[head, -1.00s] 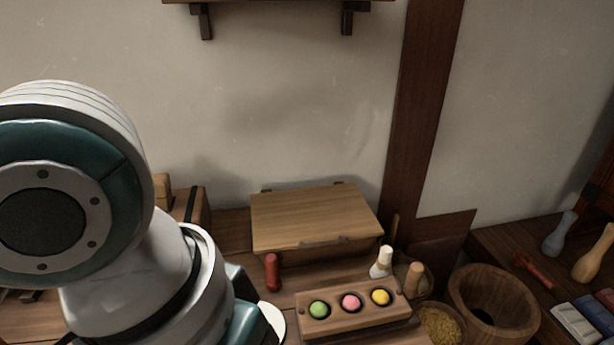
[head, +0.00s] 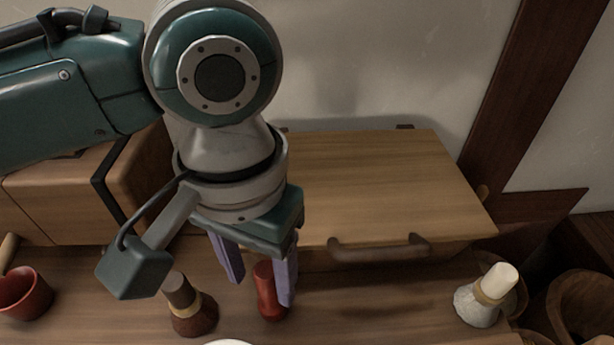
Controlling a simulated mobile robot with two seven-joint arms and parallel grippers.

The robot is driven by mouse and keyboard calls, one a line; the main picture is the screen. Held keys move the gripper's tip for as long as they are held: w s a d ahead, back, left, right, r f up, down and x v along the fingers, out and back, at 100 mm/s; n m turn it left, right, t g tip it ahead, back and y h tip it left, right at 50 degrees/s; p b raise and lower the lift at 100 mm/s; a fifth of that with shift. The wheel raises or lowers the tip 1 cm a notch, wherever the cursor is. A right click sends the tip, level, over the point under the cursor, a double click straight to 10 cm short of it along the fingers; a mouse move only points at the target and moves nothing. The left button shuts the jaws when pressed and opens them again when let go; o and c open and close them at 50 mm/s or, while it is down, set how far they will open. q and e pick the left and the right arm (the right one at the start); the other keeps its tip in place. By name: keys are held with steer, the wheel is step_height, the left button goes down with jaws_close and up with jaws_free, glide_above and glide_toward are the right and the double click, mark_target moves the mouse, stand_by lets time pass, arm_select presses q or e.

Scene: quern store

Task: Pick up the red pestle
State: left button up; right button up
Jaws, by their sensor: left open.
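The red pestle (head: 266,295) stands upright on the wooden counter in front of the lidded box. My left gripper (head: 262,290) points down over it, with its two purple fingers apart. In the picture the pestle lies between the fingers, close to the right finger, which covers part of its right side. I cannot tell whether that finger touches it. My right gripper is not in view.
Behind stands a wooden box (head: 390,180) with a dark handle. A brown brush-like piece (head: 192,318) stands just left of the pestle, a red bowl (head: 24,298) farther left. A white-based piece (head: 478,305) stands right. The counter between is clear.

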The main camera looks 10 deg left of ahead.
mark_target(270, 294)
arm_select(q)
steer(key=f, duration=0.1)
steer(key=f+b, duration=0.1)
steer(key=f, duration=0.1)
steer(key=f+b, duration=0.1)
steer(key=f, duration=0.1)
steer(key=shift+w+d+f, duration=0.15)
steer(key=shift+w+d, duration=0.05)
steer(key=shift+w, duration=0.1)
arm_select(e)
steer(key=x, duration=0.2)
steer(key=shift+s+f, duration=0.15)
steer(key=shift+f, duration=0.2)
arm_select(q)
jaws_close()
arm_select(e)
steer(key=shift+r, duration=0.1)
